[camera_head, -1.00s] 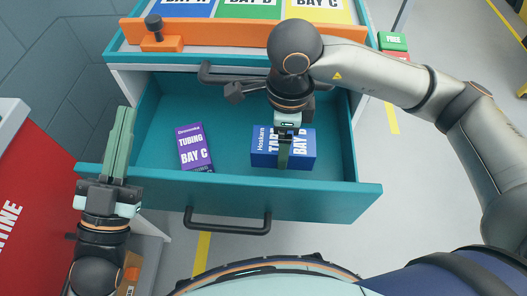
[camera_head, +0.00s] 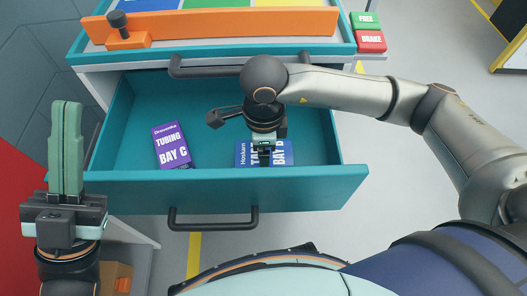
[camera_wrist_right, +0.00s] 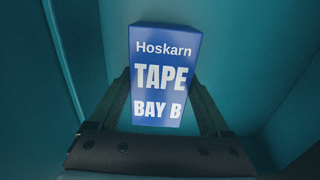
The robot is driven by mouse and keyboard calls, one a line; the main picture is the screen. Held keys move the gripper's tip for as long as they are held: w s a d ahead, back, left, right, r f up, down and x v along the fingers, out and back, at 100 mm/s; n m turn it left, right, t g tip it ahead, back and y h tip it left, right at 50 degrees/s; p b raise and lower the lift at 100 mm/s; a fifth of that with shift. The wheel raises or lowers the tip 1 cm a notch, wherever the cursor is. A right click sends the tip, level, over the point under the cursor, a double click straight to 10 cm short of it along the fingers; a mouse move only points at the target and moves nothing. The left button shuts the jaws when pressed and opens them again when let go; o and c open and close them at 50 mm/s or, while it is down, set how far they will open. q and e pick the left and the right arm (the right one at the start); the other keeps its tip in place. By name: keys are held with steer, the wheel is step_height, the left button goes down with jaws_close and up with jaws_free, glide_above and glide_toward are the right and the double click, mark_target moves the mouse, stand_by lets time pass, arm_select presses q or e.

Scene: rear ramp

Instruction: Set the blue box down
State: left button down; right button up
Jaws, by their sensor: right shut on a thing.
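The blue box (camera_head: 284,152), labelled Hoskarn TAPE BAY B, is inside the open teal drawer (camera_head: 205,190), right of its middle and near the front wall. My right gripper (camera_head: 264,156) reaches down from above and is shut on it. In the right wrist view the box (camera_wrist_right: 164,75) lies between the two fingers (camera_wrist_right: 163,102), label facing the camera. The front wall hides the box's lower edge in the head view; I cannot tell whether it touches the drawer floor. My left gripper (camera_head: 67,108) is outside the drawer at the left, fingers together and empty.
A purple TUBING BAY C box (camera_head: 172,146) lies in the drawer's left part. Drawer floor between the boxes is clear. An orange rail (camera_head: 220,24) edges the top behind. Green FREE (camera_head: 365,19) and red BRAKE (camera_head: 370,41) blocks sit at the back right.

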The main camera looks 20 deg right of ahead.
steer(key=shift+f, duration=0.2)
steer(key=o, duration=1.4)
steer(key=shift+r, duration=0.1)
arm_select(q)
steer(key=shift+f, duration=0.15)
arm_select(e)
steer(key=shift+r, duration=0.2)
step_height(320, 180, up, 2)
steer(key=shift+r+p, duration=0.25)
steer(key=shift+p, duration=0.3)
arm_select(q)
steer(key=w+f+n+y+p, duration=0.1)
steer(key=w+f+n+y, duration=0.3)
steer(key=f+y, duration=0.1)
steer(key=shift+w+a+f+y, duration=0.15)
steer(key=shift+w+a+y, duration=0.2)
steer(key=shift+a+y, duration=0.05)
arm_select(e)
step_height(320, 180, up, 5)
steer(key=shift+f, duration=0.1)
